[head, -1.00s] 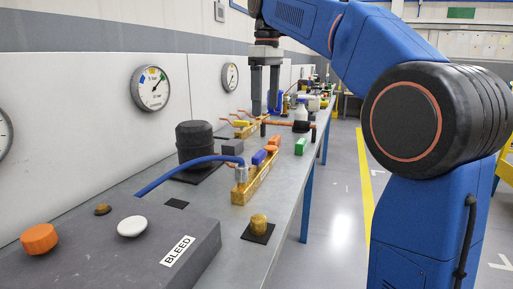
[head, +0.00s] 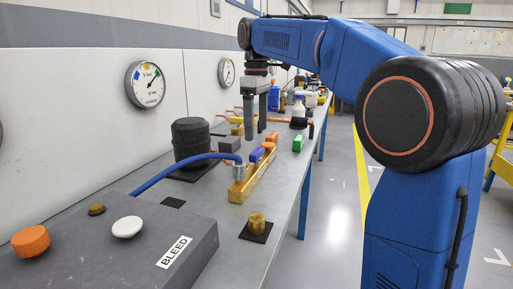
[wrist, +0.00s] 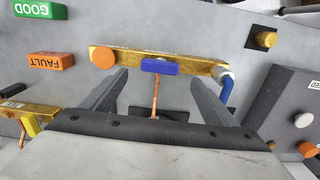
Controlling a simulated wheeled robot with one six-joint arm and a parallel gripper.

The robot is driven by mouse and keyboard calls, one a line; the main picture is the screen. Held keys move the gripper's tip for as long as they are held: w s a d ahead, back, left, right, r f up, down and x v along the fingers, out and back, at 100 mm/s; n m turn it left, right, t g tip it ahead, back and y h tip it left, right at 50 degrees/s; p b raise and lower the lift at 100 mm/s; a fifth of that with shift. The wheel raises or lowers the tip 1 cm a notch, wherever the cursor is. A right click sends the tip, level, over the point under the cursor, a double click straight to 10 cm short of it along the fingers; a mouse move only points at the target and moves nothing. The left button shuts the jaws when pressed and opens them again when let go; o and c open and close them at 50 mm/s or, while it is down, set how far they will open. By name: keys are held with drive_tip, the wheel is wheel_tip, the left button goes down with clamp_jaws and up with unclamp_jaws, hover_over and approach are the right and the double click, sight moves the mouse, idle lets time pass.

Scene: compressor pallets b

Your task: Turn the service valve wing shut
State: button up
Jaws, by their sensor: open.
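A long brass valve block (head: 240,190) lies on the bench, and it also shows in the wrist view (wrist: 130,55). A blue wing handle (head: 257,154) sits on its middle; in the wrist view the blue wing (wrist: 160,67) lies lengthwise along the block. An orange round knob (wrist: 103,58) is at one end, and a silver fitting (wrist: 224,76) with a blue hose is at the other. No label tells which handle is the service valve wing. My gripper (head: 256,134) is open and empty above the block, fingers down; in the wrist view its fingers (wrist: 160,78) straddle the blue wing, apart from it.
A dark cylinder (head: 190,138) stands left of the block. The grey BLEED box (head: 165,230) is in front, with a brass fitting (head: 257,223) beside it. Green GOOD (wrist: 33,9) and orange FAULT (wrist: 50,61) blocks lie nearby. A copper pipe (wrist: 155,97) runs below the blue wing.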

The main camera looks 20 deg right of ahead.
sight(257, 150)
drive_tip(key=shift+f, duration=3.6)
drive_tip(key=c, duration=1.1)
